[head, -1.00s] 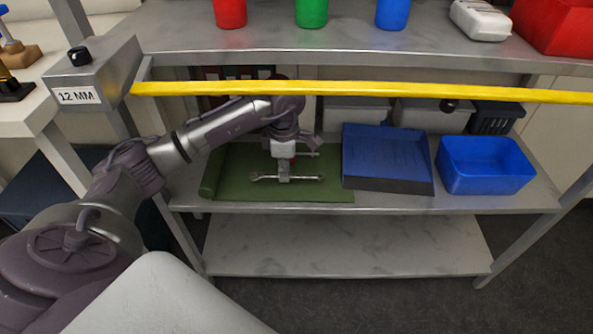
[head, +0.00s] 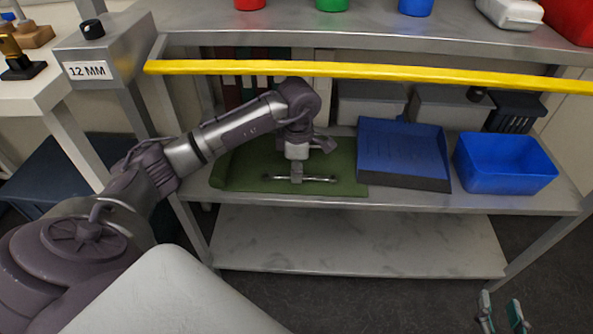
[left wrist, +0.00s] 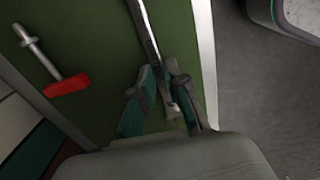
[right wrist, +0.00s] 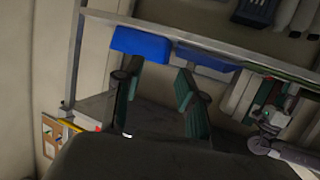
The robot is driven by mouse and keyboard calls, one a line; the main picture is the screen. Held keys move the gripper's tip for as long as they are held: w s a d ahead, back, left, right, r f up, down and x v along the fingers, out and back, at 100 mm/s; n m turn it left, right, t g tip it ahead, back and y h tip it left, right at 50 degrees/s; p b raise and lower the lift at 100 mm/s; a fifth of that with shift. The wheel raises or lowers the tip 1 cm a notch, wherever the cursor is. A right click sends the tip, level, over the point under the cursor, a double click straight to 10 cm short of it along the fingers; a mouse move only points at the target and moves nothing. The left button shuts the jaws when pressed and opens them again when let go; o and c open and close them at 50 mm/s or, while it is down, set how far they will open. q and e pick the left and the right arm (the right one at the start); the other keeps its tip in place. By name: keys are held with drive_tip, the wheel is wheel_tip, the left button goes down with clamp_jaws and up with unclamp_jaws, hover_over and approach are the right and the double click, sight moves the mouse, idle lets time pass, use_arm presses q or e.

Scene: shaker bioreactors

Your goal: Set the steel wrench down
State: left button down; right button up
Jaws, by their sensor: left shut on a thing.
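The steel wrench (head: 322,179) lies level, low over the green mat (head: 345,158) on the middle shelf. I cannot tell whether it touches the mat. My left gripper (head: 297,178) points down and is shut on the wrench's middle. In the left wrist view the wrench shaft (left wrist: 147,35) runs up between the fingers (left wrist: 170,85), with the mat (left wrist: 100,40) behind it. My right gripper (head: 502,310) shows at the head view's lower right. In the right wrist view its fingers (right wrist: 158,80) are apart with nothing between them.
A red-handled tool (left wrist: 68,85) lies on the mat beside the wrench. A blue tray with a dark front (head: 402,155) and a blue bin (head: 505,163) stand right of the mat. A yellow bar (head: 370,72) crosses above the shelf. The bottom shelf (head: 350,240) is bare.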

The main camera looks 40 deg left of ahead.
use_arm(q)
drive_tip(key=shift+f, duration=0.1)
drive_tip(key=c, duration=1.2)
unclamp_jaws()
